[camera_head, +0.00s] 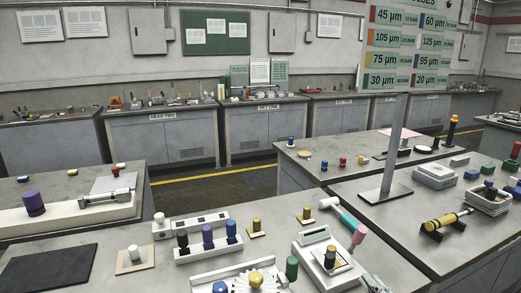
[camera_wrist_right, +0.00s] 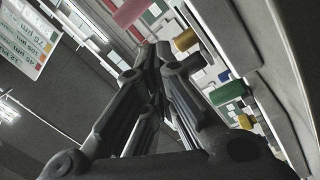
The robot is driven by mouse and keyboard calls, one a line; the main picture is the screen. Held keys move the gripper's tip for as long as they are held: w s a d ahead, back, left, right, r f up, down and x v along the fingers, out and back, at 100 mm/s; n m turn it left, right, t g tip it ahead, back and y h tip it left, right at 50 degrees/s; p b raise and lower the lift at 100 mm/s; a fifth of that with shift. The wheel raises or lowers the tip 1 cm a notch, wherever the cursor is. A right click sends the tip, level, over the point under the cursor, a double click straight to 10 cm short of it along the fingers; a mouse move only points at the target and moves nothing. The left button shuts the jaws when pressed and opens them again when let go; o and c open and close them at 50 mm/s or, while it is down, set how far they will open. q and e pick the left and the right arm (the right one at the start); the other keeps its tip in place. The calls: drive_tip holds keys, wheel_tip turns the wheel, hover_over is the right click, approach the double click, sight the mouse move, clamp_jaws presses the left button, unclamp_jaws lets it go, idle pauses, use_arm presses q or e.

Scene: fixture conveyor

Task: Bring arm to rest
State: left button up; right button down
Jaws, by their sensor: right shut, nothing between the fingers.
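My right gripper (camera_head: 375,284) shows only in part at the bottom edge of the head view, in front of the near bench's edge. In the right wrist view its dark fingers (camera_wrist_right: 156,62) come together at the tips and hold nothing. The camera there looks upward at a tilt, with bench items on the right side of the picture. My left gripper is in neither view.
The near bench (camera_head: 330,212) carries a white scale-like device (camera_head: 329,272) with a black-and-yellow piece, a pink-tipped tool (camera_head: 358,236) and a green cylinder (camera_head: 292,267). A sign post (camera_head: 393,145) stands behind. A yellow cylinder (camera_head: 446,220) rests on black supports at right.

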drive_tip(key=s+f+m+g+h, duration=0.7)
drive_tip(key=s+f+m, duration=0.4)
drive_tip(key=s+a+f+m+g+y, duration=0.1)
drive_tip(key=s+a+f+g, duration=0.25)
drive_tip(key=s, duration=0.55)
drive_tip(key=s+a+f+m+g+y, duration=0.1)
drive_tip(key=s+a+f+g, duration=0.2)
drive_tip(key=s, duration=0.6)
wheel_tip(320, 180, down, 25)
drive_tip(key=s+g, duration=0.2)
drive_tip(key=g, duration=0.1)
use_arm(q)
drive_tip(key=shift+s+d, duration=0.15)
use_arm(e)
drive_tip(key=s+d+f+g, duration=0.1)
drive_tip(key=s+d+f, duration=0.2)
drive_tip(key=s+f, duration=1.3)
drive_tip(key=shift+s, duration=0.55)
